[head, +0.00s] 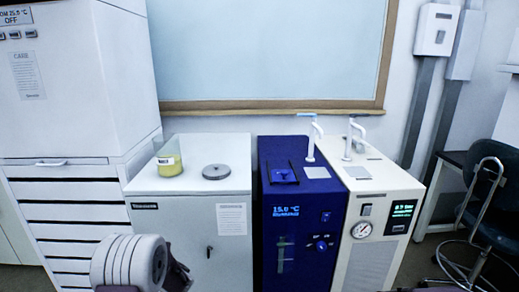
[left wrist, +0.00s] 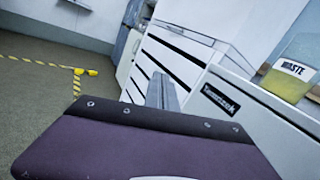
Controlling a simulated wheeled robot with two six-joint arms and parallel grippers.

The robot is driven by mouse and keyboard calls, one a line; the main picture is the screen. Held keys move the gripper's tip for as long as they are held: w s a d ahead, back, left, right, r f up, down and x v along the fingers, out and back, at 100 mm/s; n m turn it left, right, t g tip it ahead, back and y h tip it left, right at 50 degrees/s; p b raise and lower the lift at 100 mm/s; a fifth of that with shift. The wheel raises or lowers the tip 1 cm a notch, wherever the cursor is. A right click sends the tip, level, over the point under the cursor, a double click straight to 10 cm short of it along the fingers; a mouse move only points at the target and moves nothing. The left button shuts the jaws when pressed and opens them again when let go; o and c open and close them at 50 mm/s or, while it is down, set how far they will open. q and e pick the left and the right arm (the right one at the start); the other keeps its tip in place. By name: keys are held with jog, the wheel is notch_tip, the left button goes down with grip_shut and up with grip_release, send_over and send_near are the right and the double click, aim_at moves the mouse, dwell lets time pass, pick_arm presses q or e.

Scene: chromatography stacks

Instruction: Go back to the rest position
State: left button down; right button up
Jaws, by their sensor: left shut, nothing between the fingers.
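My left gripper (left wrist: 163,92) shows in the left wrist view as narrow grey fingers beyond a dark purple housing. The fingers are shut together and hold nothing. In the head view, my white ribbed left arm is at the bottom left, in front of the light grey cabinet (head: 185,219). The gripper's fingertips are hard to make out there. My right gripper is not in view.
A yellow-bottomed waste container (head: 169,162) and a grey disc lid (head: 216,171) sit on the cabinet. The container also shows in the left wrist view (left wrist: 288,78). A blue unit (head: 300,215) and a cream unit (head: 385,215) stand to the right. A chair (head: 487,190) stands far right.

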pick_arm(q)
jog(key=s+d+f+n+g+h, duration=0.3)
jog(key=s+n, duration=0.1)
jog(key=s, duration=0.3)
jog(key=s+d+f+n+g+h, duration=0.2)
jog(key=s+n+g, duration=0.15)
jog(key=s, duration=0.35)
jog(key=s+d+f+n+g+h, duration=0.3)
jog(key=s+n, duration=0.1)
jog(key=s, duration=0.3)
jog(key=s+d+f+n+t+h, duration=0.1)
jog(key=d+f+n+h, duration=0.3)
jog(key=d, duration=0.5)
jog(key=s+d+f+n+t+h, duration=0.1)
jog(key=d+f+n+h, duration=0.2)
jog(key=d+n+h, duration=0.45)
notch_tip(320, 180, up, 27)
jog(key=d+m+y+p, duration=0.1)
jog(key=y+p, duration=0.1)
jog(key=p, duration=2.4)
jog(key=shift+w+m, duration=0.4)
